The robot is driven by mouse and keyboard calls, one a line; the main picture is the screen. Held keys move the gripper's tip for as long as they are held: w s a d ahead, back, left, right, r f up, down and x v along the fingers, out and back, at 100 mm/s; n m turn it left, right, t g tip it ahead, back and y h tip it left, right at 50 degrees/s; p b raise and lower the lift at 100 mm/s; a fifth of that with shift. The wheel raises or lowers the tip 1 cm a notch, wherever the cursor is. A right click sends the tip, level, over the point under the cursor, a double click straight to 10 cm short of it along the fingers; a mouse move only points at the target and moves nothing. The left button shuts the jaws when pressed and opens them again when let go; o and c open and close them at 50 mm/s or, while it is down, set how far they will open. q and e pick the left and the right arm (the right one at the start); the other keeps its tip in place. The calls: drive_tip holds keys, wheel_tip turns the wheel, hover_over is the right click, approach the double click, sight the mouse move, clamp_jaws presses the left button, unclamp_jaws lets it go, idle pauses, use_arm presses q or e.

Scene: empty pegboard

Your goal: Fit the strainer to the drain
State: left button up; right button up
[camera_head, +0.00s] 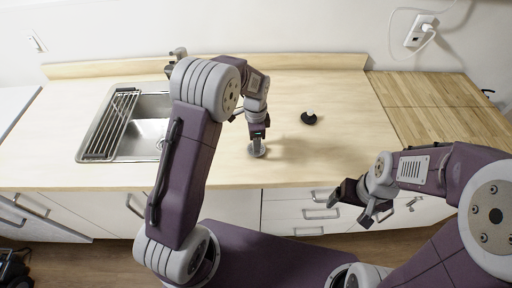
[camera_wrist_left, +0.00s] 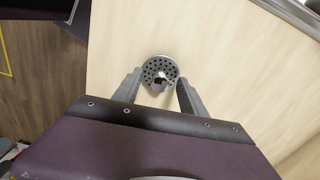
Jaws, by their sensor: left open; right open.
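The round metal strainer (camera_head: 257,151), grey with many small holes, lies on the wooden counter. In the left wrist view the strainer (camera_wrist_left: 150,66) shows a small central knob and sits just ahead of and between my fingertips. My left gripper (camera_head: 258,138) is open and points down over it; its two fingers (camera_wrist_left: 157,85) are apart, one on each side. The sink (camera_head: 168,103) is at the left, and my left arm covers its right part. A bit of the drain (camera_head: 161,144) shows at the arm's edge. My right gripper (camera_head: 362,207) is open and empty in front of the counter.
A dish rack (camera_head: 110,125) covers the sink's left side. A black stopper-like object (camera_head: 308,118) with a pale top stands on the counter behind the strainer. Cabinets and drawers (camera_head: 313,213) front the counter. The counter's right side is clear.

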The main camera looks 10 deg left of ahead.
use_arm(q)
drive_tip(key=shift+f, duration=0.45)
clamp_jaws()
drive_tip(key=shift+r, duration=0.1)
wheel_tip(320, 180, up, 4)
drive_tip(key=shift+w+d+r+b, duration=0.1)
drive_tip(key=shift+r+b, duration=0.05)
drive_tip(key=shift+b, duration=0.15)
drive_tip(key=s+d+r, duration=0.3)
drive_tip(key=d+r, duration=0.3)
drive_tip(key=d, duration=0.5)
drive_tip(key=shift+r+b, duration=0.35)
drive_tip(key=shift+b, duration=0.05)
drive_tip(key=c, duration=0.8)
unclamp_jaws()
drive_tip(key=shift+d, duration=0.1)
clamp_jaws()
